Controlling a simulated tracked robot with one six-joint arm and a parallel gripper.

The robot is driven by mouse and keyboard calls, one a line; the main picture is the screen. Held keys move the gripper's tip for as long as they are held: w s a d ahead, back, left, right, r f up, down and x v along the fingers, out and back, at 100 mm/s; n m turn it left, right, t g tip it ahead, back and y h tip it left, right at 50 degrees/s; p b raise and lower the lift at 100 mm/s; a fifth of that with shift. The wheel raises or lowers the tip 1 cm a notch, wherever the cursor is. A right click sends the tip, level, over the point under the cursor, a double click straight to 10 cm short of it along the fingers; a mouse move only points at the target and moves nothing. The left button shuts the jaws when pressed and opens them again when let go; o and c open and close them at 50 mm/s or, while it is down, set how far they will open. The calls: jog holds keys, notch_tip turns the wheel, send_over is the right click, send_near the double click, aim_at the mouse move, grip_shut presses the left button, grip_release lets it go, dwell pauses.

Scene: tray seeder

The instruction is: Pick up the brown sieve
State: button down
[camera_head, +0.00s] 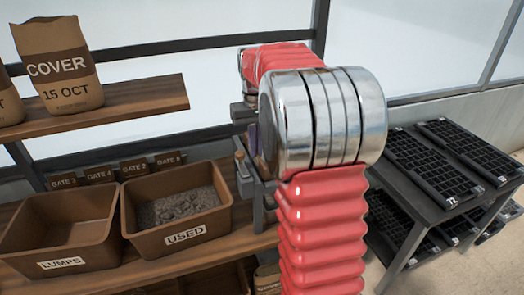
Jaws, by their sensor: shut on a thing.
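I cannot pick out the brown sieve for certain. My arm's large silver joint and red sleeve cover the middle of the view. Beyond them, my gripper (243,112) shows only in part, as grey pieces at the joint's left edge near the shelf end. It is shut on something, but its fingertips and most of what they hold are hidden. A small brown piece (240,158) shows just below, among grey brackets (245,182). I cannot tell whether it belongs to the sieve.
A LUMPS bin (62,265) and a USED bin (178,237) holding grey grit stand on the lower shelf at left. Labelled gate holders (135,167) are behind them. A COVER bag (58,70) stands on the upper shelf (140,103). Black trays (432,165) lie on a rack at right.

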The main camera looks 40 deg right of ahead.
notch_tip(320, 180, up, 10)
jog(key=shift+f, duration=0.25)
jog(key=shift+s+f, duration=0.1)
dwell(0.6)
